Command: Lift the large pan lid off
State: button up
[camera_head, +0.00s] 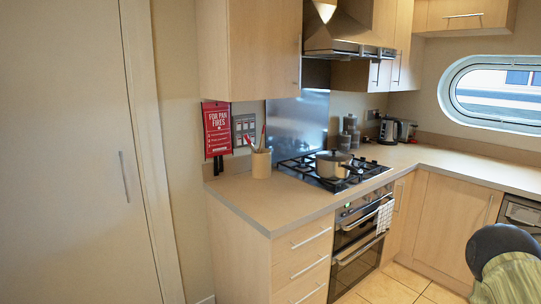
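A lid (334,155) with a small dark knob on top sits on the pan. It looks level and closed. The pan's far side and its inside are hidden. My gripper is not in view, so its distance from the lid cannot be told.
A worktop (265,204) surrounds the hob, with a utensil pot (261,163) left of it. A kettle (388,131) and canisters (350,131) stand behind. The extractor hood (345,40) hangs above. A dark rounded shape (497,245) at lower right is unclear.

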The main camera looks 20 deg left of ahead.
aim_at(335, 157)
jog(key=z, duration=0.05)
jog(key=i, duration=1.2)
jog(key=u, duration=0.35)
